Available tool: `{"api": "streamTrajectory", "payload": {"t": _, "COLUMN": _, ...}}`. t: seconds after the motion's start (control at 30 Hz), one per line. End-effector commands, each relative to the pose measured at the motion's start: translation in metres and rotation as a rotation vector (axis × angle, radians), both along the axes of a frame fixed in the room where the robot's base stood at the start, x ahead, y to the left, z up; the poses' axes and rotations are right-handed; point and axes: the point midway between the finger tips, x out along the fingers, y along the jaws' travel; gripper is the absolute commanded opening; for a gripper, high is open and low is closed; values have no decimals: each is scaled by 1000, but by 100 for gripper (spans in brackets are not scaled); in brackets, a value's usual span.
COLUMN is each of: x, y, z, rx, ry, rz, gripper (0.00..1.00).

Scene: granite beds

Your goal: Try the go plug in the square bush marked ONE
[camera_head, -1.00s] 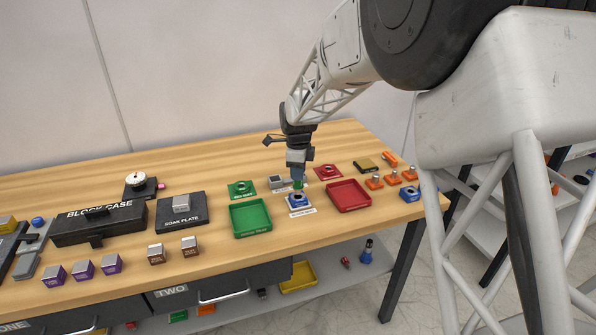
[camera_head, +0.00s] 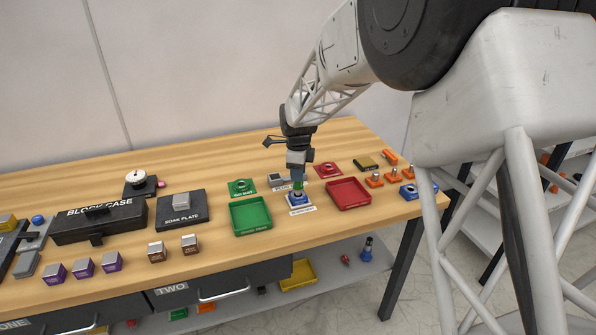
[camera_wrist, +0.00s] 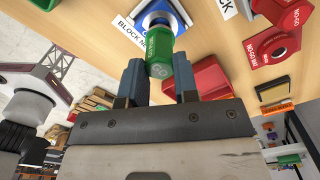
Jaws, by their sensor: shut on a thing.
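My gripper (camera_head: 298,183) is shut on a green plug (camera_wrist: 160,58), held between its two blue-grey fingers. In the head view the plug is a small green patch at the fingertips. Directly below stands a blue square bush (camera_head: 293,202) on a white labelled plate; it also shows in the wrist view (camera_wrist: 182,8). The plug's far end is at the bush's bore; I cannot tell how deep it sits. No mark ONE is readable on this bush. Another blue bush (camera_head: 408,191) lies near the table's right end.
A green tray (camera_head: 234,221) is left of the bush and a red tray (camera_head: 330,192) is right. Green (camera_head: 234,190) and red (camera_head: 319,170) square plates stand behind. The soak plate (camera_head: 172,218) is farther left.

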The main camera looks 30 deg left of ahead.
Motion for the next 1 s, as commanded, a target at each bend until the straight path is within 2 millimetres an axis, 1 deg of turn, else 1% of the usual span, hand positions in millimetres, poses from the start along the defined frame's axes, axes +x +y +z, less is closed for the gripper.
{"api": "streamTrajectory", "payload": {"t": 1.0, "x": 0, "y": 0, "z": -16, "rx": 0, "ry": -1, "rz": 0, "gripper": 0}}
